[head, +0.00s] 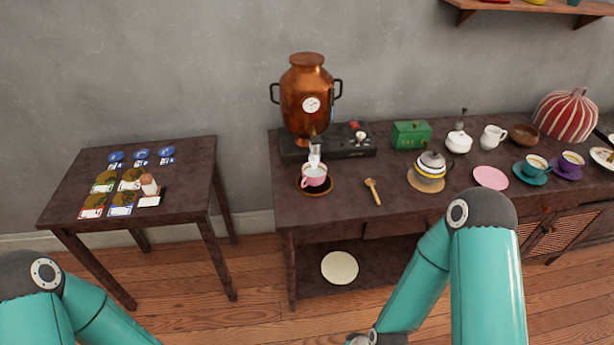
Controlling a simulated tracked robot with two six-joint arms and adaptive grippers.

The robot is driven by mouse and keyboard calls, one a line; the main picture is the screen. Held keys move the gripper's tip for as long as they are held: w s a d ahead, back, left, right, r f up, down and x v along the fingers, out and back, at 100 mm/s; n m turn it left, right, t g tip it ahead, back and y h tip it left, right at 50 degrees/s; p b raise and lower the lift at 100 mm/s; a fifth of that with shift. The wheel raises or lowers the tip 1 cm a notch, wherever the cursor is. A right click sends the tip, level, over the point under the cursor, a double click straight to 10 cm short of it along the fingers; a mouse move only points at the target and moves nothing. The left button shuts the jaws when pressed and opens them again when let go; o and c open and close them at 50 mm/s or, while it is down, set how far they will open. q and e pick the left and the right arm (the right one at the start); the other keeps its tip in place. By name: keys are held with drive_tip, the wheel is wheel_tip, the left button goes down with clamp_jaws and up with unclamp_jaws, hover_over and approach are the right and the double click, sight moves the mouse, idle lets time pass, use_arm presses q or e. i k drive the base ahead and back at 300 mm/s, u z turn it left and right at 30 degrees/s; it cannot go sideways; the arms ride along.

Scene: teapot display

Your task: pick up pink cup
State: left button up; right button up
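The pink cup (314,176) stands upright on a dark round coaster (300,188) at the left end of the long dark table. It sits right under the spout of the copper samovar (305,95). Something pale shows at the cup's mouth below the spout; I cannot tell what it is. My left arm shows at the bottom left and my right arm at the bottom right, both in front of the table. Neither gripper's fingers are in the picture. Nothing of mine touches the cup.
A wooden spoon (373,191) lies right of the cup. A black burner (357,147) stands behind. A small table (190,170) with cards is on the left.

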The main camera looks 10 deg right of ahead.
sight(316, 178)
drive_tip(key=u, duration=0.1)
drive_tip(key=i, duration=1)
drive_tip(key=z, duration=0.05)
